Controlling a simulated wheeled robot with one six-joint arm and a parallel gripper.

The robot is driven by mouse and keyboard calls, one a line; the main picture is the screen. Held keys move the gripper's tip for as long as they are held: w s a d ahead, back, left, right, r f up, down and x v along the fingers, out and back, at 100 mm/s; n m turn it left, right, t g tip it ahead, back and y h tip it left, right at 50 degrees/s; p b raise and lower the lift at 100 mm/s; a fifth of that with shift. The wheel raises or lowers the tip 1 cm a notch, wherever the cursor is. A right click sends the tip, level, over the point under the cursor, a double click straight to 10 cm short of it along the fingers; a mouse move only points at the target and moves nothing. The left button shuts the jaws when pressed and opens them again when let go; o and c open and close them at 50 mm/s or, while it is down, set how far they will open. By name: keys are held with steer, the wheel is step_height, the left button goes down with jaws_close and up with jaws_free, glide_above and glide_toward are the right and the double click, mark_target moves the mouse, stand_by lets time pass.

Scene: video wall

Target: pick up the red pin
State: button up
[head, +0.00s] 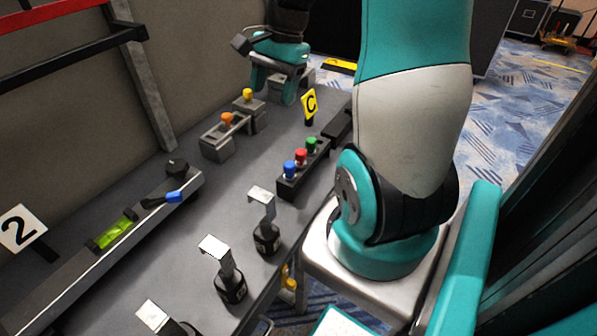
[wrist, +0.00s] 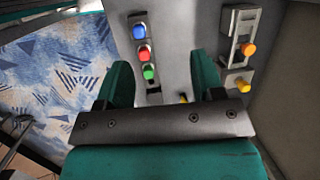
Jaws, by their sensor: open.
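The red pin (head: 300,155) stands in a dark rack (head: 290,185) on the grey table, between a blue pin (head: 289,168) and a green pin (head: 311,144). In the wrist view the red pin (wrist: 145,54) is again the middle one of the row, beyond my fingers and a little left of the gap between them. My gripper (head: 275,88) is open and empty, toward the far end of the table, behind the rack and the yellow C sign (head: 309,104). Its two teal fingers also show in the wrist view (wrist: 162,80). No finger visibly touches a pin.
Grey blocks hold an orange pin (head: 227,119) and a yellow pin (head: 247,94) left of the rack. Black stands with white plates (head: 262,196) are nearer. A long rail with a green vial (head: 115,232) runs along the left. Bare table lies between.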

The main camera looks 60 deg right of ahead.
mark_target(302, 151)
steer(key=s+d+f+m+b, duration=0.1)
steer(key=s+d+f+m, duration=0.15)
steer(key=d+m, duration=0.2)
steer(key=s+d+f+m, duration=0.2)
steer(key=d+f+m, duration=0.1)
steer(key=d, duration=0.3)
steer(key=b+x, duration=0.1)
steer(key=x, duration=0.9)
steer(key=shift+w+d+f, duration=0.1)
steer(key=shift+w+f, duration=0.15)
steer(key=shift+f, duration=0.15)
steer(key=shift+x, duration=2.95)
steer(key=c, duration=1)
steer(key=shift+r, duration=0.15)
step_height(302, 151, up, 20)
steer(key=shift+f+p, duration=0.1)
steer(key=shift+p, duration=0.85)
steer(key=shift+p, duration=0.5)
